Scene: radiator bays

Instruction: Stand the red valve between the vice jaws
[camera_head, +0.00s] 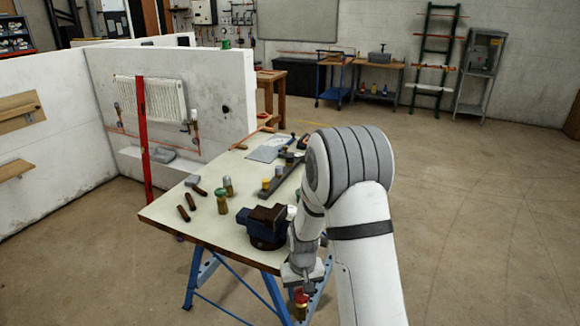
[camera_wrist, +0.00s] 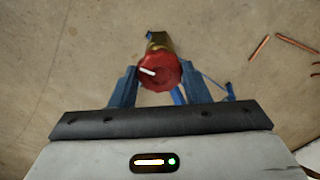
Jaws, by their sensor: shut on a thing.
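The red valve (camera_wrist: 160,72) is between the fingers of my gripper (camera_wrist: 158,88) in the wrist view, its round red cap toward the camera and a brass part beyond it. In the head view the red valve (camera_head: 300,298) hangs below my gripper (camera_head: 300,285), off the near right edge of the workbench and lower than its top. My gripper is shut on the valve. The vice (camera_head: 262,226), dark blue and brown, stands at the bench's near right corner, up and left of my gripper. The gap between its jaws is hard to make out.
The workbench (camera_head: 165,210) also holds a green-capped valve (camera_head: 222,200), a grey-capped valve (camera_head: 228,186), a hammer (camera_head: 195,184) and a dark rack (camera_head: 283,182). A red post (camera_head: 143,140) stands behind the bench's left side. The floor (camera_head: 480,220) at right is clear.

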